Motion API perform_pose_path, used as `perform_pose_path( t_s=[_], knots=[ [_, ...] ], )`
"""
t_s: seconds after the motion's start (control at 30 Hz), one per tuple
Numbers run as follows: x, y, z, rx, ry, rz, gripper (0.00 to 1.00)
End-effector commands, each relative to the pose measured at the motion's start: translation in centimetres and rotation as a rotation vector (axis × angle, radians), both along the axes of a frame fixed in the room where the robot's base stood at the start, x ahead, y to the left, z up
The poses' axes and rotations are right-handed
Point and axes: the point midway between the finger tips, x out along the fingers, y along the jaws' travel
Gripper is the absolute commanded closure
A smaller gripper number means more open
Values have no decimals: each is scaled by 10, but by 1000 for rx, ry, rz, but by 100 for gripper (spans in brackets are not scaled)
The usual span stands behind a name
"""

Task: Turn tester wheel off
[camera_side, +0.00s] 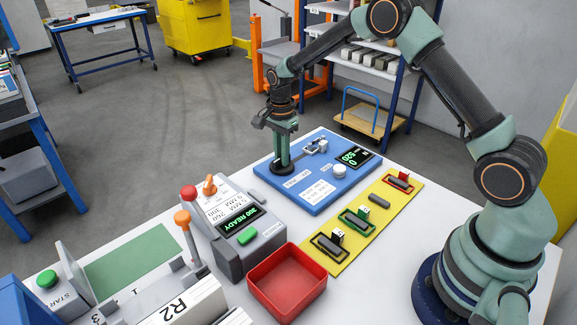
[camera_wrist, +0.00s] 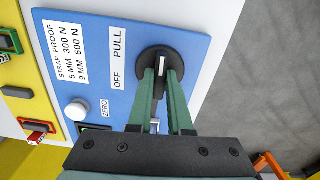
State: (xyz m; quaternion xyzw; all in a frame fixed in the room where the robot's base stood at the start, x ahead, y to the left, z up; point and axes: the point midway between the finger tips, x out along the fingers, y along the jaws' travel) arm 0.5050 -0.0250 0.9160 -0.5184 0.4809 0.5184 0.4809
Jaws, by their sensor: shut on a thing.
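The tester is a blue panel (camera_side: 318,176) on the white table, and it fills much of the wrist view (camera_wrist: 95,25). Its round black wheel (camera_wrist: 146,58) has a raised grip with a white mark. Labels OFF (camera_wrist: 117,77) and PULL (camera_wrist: 117,42) are beside the wheel; the mark runs roughly up and down the wrist picture, and I cannot tell which label it indicates. My gripper (camera_wrist: 162,72) is shut on the wheel's grip. In the side view, my gripper (camera_side: 281,158) points down onto the wheel (camera_side: 283,171), partly hiding it.
The panel has a white ZERO button (camera_side: 339,171) and a lit display (camera_side: 355,156). A yellow board (camera_side: 352,252) with several clamp-like pieces, a red tray (camera_side: 262,292) and a grey strapping unit (camera_side: 228,262) stand close by. A small metal fixture (camera_side: 316,146) is on the panel beside my gripper.

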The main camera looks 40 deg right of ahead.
Motion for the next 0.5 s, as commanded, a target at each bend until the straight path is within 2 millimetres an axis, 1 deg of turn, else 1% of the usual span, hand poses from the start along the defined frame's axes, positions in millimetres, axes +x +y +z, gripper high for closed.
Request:
perform_pose_path(
  t_s=[0.5],
  knots=[
    [0,1,1,0,1,493,100]
  ],
)
